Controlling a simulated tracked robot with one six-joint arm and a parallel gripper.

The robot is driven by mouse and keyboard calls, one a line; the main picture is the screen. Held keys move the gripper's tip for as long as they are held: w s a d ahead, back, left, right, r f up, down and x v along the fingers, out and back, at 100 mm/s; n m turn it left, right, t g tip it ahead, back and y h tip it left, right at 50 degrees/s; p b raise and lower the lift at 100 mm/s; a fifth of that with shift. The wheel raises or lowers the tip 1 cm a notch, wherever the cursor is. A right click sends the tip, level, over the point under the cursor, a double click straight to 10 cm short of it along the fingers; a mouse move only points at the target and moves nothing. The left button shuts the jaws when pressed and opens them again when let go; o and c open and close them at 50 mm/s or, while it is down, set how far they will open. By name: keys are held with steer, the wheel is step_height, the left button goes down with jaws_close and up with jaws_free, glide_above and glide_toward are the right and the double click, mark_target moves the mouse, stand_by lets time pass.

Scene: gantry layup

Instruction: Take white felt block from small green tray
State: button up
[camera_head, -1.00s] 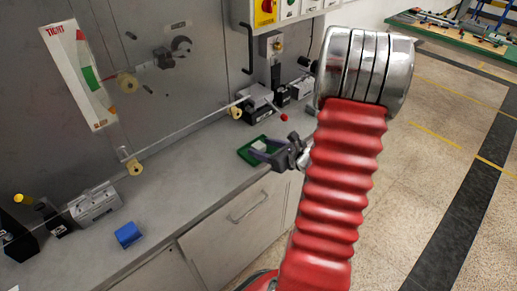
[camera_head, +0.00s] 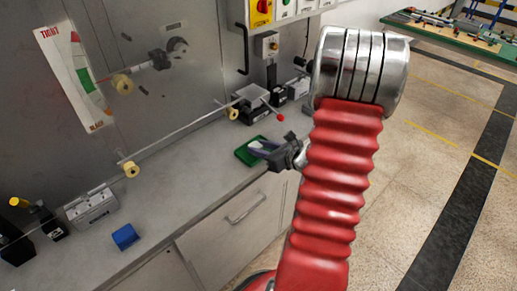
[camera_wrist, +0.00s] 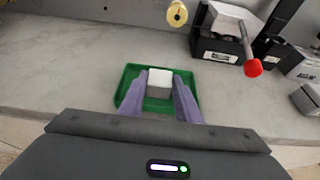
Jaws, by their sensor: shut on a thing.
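The white felt block (camera_wrist: 159,80) is between the two purple-grey fingers of my gripper (camera_wrist: 159,93) in the wrist view. My gripper is shut on it. The small green tray (camera_wrist: 128,84) lies around and below the block on the grey bench. I cannot tell whether the block still touches the tray floor. In the head view my gripper (camera_head: 260,148) reaches over the green tray (camera_head: 243,156) near the bench's front edge, and the block is mostly hidden there.
Behind the tray stands a black fixture with a red-knobbed lever (camera_wrist: 252,66); a cream roller (camera_wrist: 177,14) is beside it. A blue block (camera_head: 125,236) and a grey device (camera_head: 91,207) sit farther left on the bench. The bench between is clear.

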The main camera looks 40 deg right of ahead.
step_height(320, 180, up, 10)
stand_by(0.6)
